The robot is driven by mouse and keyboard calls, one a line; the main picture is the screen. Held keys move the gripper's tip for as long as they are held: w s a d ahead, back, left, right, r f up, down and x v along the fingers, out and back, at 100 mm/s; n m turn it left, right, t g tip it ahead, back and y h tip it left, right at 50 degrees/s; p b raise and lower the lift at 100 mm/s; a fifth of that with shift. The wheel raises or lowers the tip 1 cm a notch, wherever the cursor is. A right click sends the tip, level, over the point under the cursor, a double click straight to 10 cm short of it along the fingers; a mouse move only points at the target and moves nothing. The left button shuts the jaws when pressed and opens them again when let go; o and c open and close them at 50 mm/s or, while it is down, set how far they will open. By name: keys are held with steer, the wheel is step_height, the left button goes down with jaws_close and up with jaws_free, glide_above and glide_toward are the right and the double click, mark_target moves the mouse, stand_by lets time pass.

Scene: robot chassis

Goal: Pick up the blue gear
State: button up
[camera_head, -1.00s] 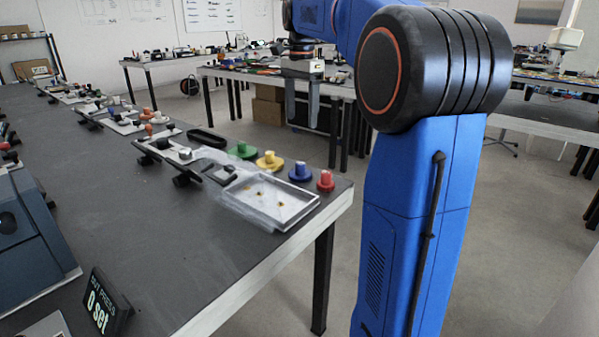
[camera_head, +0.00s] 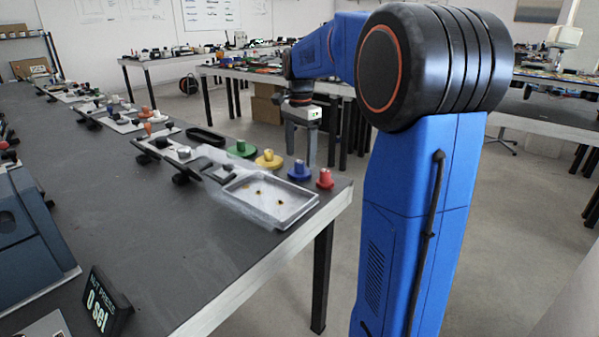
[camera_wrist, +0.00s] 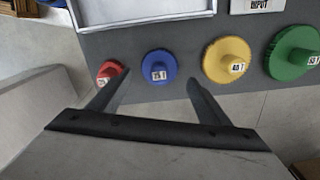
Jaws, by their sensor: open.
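The blue gear (camera_head: 299,171) lies flat on the dark table near its far right corner, between the yellow gear (camera_head: 269,160) and the red gear (camera_head: 325,180). It also shows in the wrist view (camera_wrist: 159,67), a round disc with a raised hub bearing a small white label. My gripper (camera_head: 301,160) hangs above the gear row in the head view, fingers pointing down. In the wrist view my gripper (camera_wrist: 152,88) is open and empty, its two fingers spread to either side below the blue gear. The left fingertip appears close to the red gear (camera_wrist: 110,72).
A green gear (camera_head: 241,149) sits left of the yellow one. A shallow pale tray (camera_head: 262,222) with small parts lies in front of the gears, close to the table edge. A black oval ring (camera_head: 206,136) and several chassis parts extend leftward.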

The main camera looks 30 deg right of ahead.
mark_target(299, 161)
step_height(299, 161, down, 5)
steer(key=shift+s+a+r, duration=0.1)
steer(key=shift+a, duration=0.05)
steer(key=shift+c, duration=0.3)
steer(key=c, duration=1.1)
steer(key=shift+r, duration=0.15)
